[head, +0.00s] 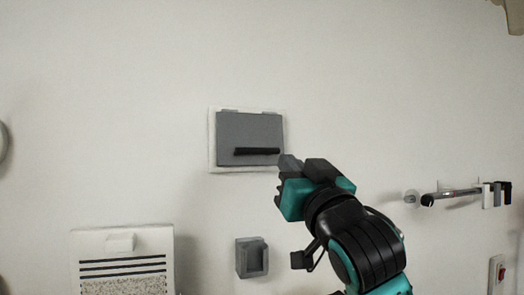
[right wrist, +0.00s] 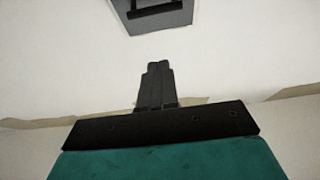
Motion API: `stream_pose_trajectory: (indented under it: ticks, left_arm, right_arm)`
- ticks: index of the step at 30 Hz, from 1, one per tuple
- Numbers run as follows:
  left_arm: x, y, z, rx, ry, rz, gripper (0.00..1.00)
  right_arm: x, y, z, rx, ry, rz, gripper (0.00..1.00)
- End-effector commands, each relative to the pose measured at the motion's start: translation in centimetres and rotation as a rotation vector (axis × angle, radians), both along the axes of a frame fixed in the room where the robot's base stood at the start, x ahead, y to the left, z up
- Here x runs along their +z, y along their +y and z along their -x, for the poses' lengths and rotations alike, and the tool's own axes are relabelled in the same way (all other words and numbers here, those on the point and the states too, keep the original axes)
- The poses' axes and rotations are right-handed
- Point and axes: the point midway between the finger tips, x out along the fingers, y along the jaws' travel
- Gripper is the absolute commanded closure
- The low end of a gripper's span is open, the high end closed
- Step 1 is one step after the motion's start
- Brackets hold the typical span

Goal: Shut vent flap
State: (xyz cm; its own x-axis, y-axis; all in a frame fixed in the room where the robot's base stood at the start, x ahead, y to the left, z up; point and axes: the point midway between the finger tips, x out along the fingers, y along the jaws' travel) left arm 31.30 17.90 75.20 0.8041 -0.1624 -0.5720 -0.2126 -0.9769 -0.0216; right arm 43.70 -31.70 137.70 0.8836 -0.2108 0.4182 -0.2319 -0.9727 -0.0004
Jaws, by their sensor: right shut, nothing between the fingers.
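The vent flap (head: 240,133) is a grey panel with a black bar handle (head: 257,151) near its lower edge. It sits in a white frame (head: 213,150) on the wall, and in the head view it appears to lie close to the frame. My right gripper (head: 284,161) is shut and empty, just right of and below the flap's lower right corner. In the right wrist view the shut fingers (right wrist: 157,82) point toward the grey flap (right wrist: 172,20) at the top, with a visible gap. Whether the flap is fully flush is hard to tell. My left gripper is not in view.
Below the flap are a small grey wall box (head: 251,258) and a white slotted panel (head: 123,262). To the right, a wall rail (head: 450,194) holds small items, with a red-buttoned switch (head: 497,272) below. The wall above the flap is clear.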

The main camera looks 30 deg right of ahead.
Motion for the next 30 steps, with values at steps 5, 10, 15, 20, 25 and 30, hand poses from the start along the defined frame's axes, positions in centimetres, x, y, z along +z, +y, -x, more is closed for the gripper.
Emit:
stream_pose_trajectory:
  ticks: [5, 10, 15, 20, 25, 30]
  left_arm:
    - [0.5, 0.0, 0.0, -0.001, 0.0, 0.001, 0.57]
    - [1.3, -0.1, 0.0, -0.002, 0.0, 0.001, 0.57]
    - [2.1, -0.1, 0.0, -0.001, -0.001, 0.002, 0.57]
    - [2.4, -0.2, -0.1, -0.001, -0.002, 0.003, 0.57]
    - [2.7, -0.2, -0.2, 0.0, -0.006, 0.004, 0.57]
    - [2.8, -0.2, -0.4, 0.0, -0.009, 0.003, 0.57]
  right_arm:
    - [1.0, -0.5, -1.8, -0.001, 0.003, -0.003, 1.0]
    - [2.5, -1.2, -4.8, -0.001, 0.002, -0.002, 1.0]
    - [3.9, -1.9, -7.7, -0.002, 0.002, 0.0, 1.0]
    - [3.6, -2.5, -10.2, -0.002, 0.005, 0.0, 1.0]
    - [3.0, -2.9, -11.8, -0.002, 0.001, 0.0, 1.0]
    - [2.7, -3.0, -12.3, -0.002, 0.0, 0.001, 1.0]
